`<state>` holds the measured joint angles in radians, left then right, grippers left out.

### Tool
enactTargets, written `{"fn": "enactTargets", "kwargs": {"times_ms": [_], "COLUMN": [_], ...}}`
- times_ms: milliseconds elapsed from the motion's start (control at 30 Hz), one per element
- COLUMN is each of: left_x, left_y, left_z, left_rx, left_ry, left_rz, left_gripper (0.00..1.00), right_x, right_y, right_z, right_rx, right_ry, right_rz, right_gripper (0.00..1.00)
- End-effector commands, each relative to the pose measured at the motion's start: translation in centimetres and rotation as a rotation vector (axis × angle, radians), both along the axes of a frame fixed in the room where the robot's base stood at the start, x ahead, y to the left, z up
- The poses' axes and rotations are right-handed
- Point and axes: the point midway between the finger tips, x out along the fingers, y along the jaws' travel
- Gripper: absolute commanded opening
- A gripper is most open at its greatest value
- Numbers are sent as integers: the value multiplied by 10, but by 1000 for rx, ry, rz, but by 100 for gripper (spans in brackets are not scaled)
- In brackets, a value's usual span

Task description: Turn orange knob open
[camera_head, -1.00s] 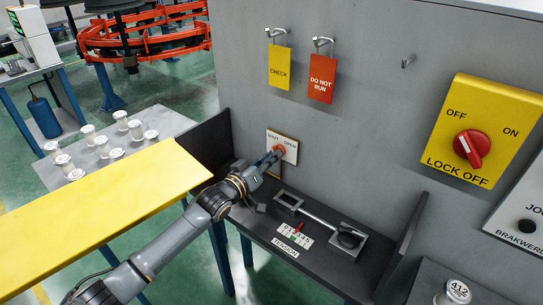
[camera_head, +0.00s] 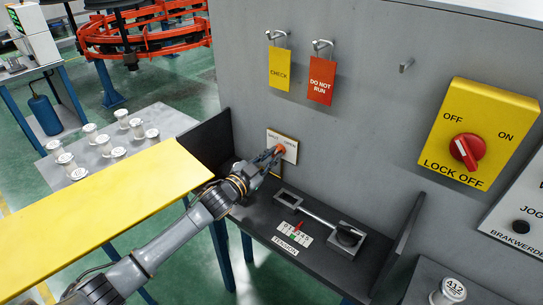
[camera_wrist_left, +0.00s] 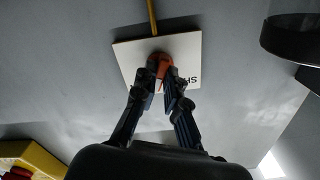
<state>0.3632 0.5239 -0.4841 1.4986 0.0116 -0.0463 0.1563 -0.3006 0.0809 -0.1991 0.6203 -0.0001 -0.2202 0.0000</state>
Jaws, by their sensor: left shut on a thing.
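The orange knob (camera_head: 281,148) sits on a white plate (camera_head: 290,146) marked SHUT and OPEN on the grey cabinet wall. My left gripper (camera_head: 275,155) reaches it from the lower left, and its fingers are shut on the knob. The left wrist view shows the two fingers (camera_wrist_left: 161,78) closed around the orange knob (camera_wrist_left: 160,60), with the white plate (camera_wrist_left: 128,60) behind it. The fingers cover part of the knob, so its exact angle is hard to tell. My right gripper is not in view.
Below the plate is a dark shelf (camera_head: 262,222) with a tension lever (camera_head: 318,217). A yellow board (camera_head: 110,205) lies to the left. Yellow CHECK (camera_head: 279,69) and red DO NOT RUN (camera_head: 321,80) tags hang above. A lock-off switch (camera_head: 466,152) is at the right.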

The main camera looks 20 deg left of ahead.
Motion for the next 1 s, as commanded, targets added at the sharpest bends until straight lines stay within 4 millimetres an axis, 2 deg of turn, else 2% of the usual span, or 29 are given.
{"fn": "enactTargets", "kwargs": {"times_ms": [200,500,1000], "left_x": [0,0,0], "left_y": [0,0,0], "left_z": [-1,-1,-1], "left_rx": [157,291,333], "left_ry": [-56,-104,-120], "left_rz": [0,0,-1], "left_gripper": [0,0,0], "right_x": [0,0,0], "right_y": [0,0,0], "right_z": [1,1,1], "right_rx": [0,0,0], "right_ry": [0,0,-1], "right_rz": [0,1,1], "right_gripper": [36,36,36]}}
